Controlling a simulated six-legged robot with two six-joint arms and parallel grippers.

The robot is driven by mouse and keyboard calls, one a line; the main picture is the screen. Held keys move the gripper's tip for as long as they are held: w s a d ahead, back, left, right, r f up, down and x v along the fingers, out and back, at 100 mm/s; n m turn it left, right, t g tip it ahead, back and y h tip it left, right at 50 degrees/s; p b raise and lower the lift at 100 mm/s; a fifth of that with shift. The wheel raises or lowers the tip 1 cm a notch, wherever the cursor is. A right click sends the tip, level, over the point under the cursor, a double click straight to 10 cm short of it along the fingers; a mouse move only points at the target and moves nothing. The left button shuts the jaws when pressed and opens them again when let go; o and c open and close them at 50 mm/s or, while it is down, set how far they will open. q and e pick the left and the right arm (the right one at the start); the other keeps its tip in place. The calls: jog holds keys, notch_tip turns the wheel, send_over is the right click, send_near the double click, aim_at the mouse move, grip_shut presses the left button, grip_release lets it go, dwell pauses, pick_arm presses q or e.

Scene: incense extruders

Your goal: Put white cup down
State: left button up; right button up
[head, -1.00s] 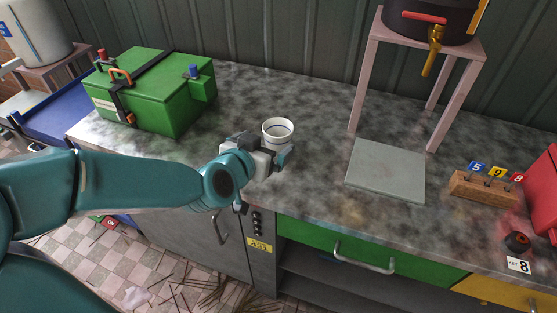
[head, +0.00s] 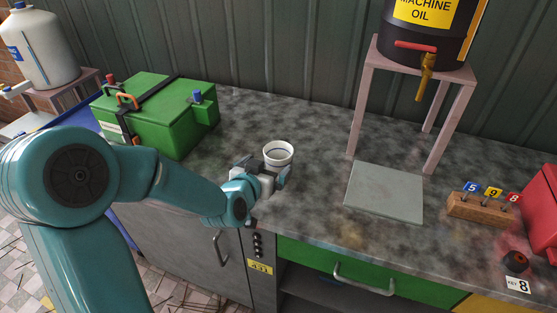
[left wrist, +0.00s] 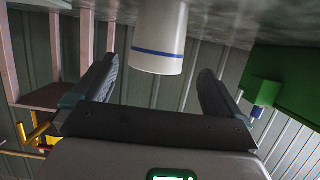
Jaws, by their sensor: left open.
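My left gripper (head: 265,170) is at the cup's near-left side, low over the counter. In the left wrist view, which is upside down, the cup (left wrist: 158,40) has a blue band near its rim. There the left gripper's fingers (left wrist: 157,80) are spread apart, one to either side of the cup, with gaps between them and it. My right gripper is not in view.
A green box (head: 160,118) stands left of the cup. To the right are a flat grey plate (head: 385,192), a pink stand (head: 425,72) with an oil drum (head: 428,35), and a wooden block (head: 477,208) with numbered tags. The counter around the cup is clear.

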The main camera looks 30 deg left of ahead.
aim_at(272, 162)
pick_arm(q)
jog(key=x, duration=0.3)
jog(key=shift+w+p, duration=0.3)
jog(key=shift+w, duration=0.05)
jog(key=p+x, duration=0.1)
jog(key=x, duration=0.3)
jog(key=shift+w+f, duration=0.1)
jog(key=shift+w, duration=0.1)
jog(key=shift+s+d, duration=0.1)
jog(key=shift+s, duration=0.05)
jog(key=c, duration=0.9)
jog(key=shift+c, duration=1)
